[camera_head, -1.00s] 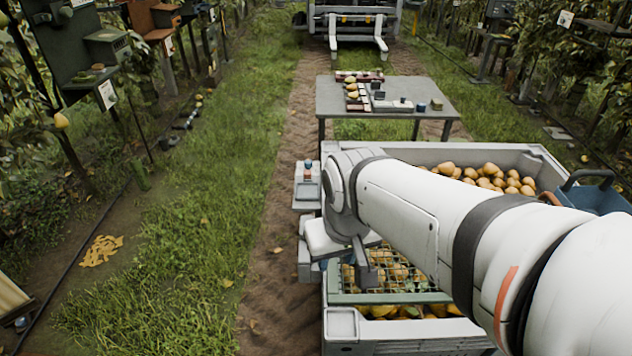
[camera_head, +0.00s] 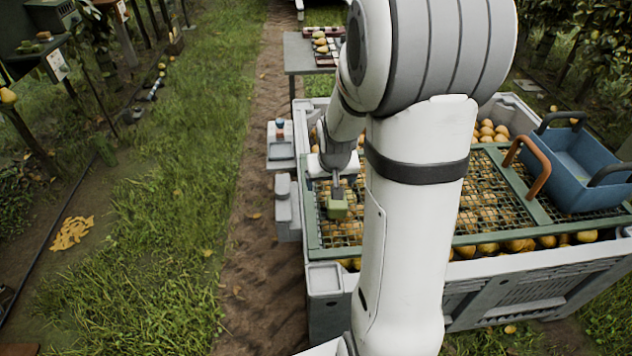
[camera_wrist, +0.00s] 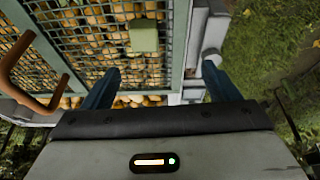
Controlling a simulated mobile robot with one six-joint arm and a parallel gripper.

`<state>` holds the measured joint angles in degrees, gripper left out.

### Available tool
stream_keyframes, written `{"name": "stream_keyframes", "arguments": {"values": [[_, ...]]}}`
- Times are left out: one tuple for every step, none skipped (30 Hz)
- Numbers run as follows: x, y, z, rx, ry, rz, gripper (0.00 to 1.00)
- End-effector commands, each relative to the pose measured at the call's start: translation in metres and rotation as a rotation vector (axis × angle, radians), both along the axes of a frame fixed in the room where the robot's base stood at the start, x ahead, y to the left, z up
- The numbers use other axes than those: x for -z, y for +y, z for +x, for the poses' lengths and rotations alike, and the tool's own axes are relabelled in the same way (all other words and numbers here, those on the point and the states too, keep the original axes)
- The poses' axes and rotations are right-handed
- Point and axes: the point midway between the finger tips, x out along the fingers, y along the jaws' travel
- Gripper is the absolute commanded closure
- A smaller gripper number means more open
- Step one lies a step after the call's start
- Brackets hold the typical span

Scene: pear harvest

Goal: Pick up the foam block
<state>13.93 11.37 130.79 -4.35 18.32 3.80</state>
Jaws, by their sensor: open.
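The foam block is a small green block (camera_head: 338,209) on the wire mesh (camera_head: 349,232) over the pear bin. In the wrist view the same green block (camera_wrist: 143,36) lies on the mesh near the frame's right bar. My gripper (camera_wrist: 160,69) is open and empty, with its two blue fingers spread apart. The block is ahead of the fingertips in that view, not between them. In the head view my gripper (camera_head: 337,190) appears just above the block, and I cannot tell how large the gap is.
The green mesh frame (camera_head: 400,246) covers a grey bin (camera_head: 480,287) full of pears. A blue tray (camera_head: 580,165) with dark handles stands on the right, and a brown handle (camera_head: 528,168) rises beside it. A grey table (camera_head: 297,55) stands behind.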

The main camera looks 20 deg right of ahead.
Motion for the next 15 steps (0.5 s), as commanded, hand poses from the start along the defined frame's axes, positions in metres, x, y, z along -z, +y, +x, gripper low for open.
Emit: {"name": "stream_keyframes", "arguments": {"values": [[0.025,-0.010,0.008,0.018,0.001,0.003,0.18],[0.035,-0.015,0.013,0.026,-0.005,0.002,0.18],[0.049,-0.021,0.019,0.036,-0.012,0.003,0.18],[0.058,-0.026,0.024,0.044,-0.017,0.003,0.18],[0.067,-0.030,0.027,0.052,-0.022,0.004,0.18],[0.078,-0.035,0.031,0.059,-0.027,0.004,0.18],[0.086,-0.039,0.034,0.066,-0.033,0.005,0.18],[0.092,-0.042,0.036,0.071,-0.036,0.005,0.18],[0.100,-0.046,0.039,0.077,-0.042,0.006,0.18],[0.105,-0.048,0.041,0.080,-0.045,0.006,0.18],[0.109,-0.050,0.042,0.083,-0.047,0.007,0.18],[0.113,-0.052,0.043,0.086,-0.050,0.007,0.18],[0.116,-0.053,0.044,0.089,-0.052,0.008,0.18],[0.119,-0.054,0.045,0.089,-0.053,0.008,0.18],[0.123,-0.055,0.046,0.090,-0.055,0.008,0.18]]}}
